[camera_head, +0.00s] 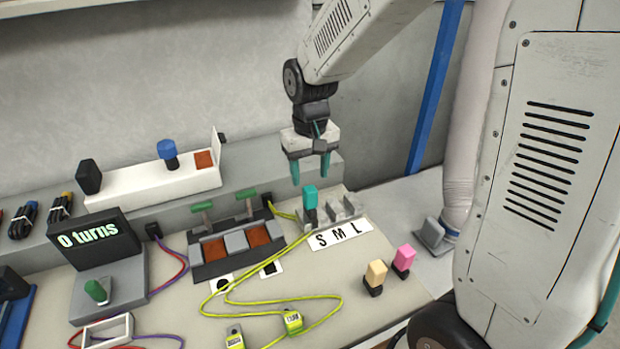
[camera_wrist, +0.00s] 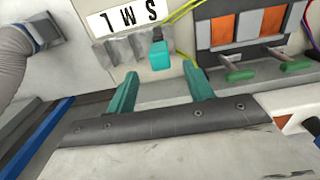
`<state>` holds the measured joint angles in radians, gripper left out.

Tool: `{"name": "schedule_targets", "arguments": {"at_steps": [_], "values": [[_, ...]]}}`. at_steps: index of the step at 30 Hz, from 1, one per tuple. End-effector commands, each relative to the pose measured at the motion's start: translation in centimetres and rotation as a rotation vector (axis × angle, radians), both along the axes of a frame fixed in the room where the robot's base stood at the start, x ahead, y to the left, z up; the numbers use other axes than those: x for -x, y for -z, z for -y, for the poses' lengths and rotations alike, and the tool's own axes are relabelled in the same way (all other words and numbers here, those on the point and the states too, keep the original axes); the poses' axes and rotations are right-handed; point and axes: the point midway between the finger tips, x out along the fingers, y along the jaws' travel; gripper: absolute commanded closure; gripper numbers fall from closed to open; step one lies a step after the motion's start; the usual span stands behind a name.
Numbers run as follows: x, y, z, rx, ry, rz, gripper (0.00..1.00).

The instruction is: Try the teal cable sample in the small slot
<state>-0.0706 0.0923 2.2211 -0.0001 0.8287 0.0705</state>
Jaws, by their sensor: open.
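The teal cable sample (camera_head: 310,196) stands upright at the slot behind the letter S, the leftmost of the row of grey slots (camera_head: 347,206) marked S, M, L. Its lower end is partly hidden, so I cannot tell how deep it sits. My gripper (camera_head: 310,170) is open and empty just above and behind the sample, with its teal fingers pointing down. In the wrist view, the teal sample (camera_wrist: 160,56) is beyond the gap between my two open fingertips (camera_wrist: 161,76), and they look apart from it.
A yellow sample (camera_head: 376,272) and a pink sample (camera_head: 404,257) stand on the bench at front right. A socket unit with green levers (camera_head: 238,246) is left of the slots. Yellow-green cables (camera_head: 270,302) lie in front. A "0 turns" display (camera_head: 88,236) stands at left.

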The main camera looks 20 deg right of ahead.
Motion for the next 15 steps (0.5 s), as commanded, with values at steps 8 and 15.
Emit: {"name": "schedule_targets", "arguments": {"at_steps": [8, 15], "values": [[-0.1, -0.3, 0.0, 0.000, -0.007, 0.002, 0.67], [-0.1, -3.8, 0.0, 0.000, -0.133, 0.003, 1.00]]}}
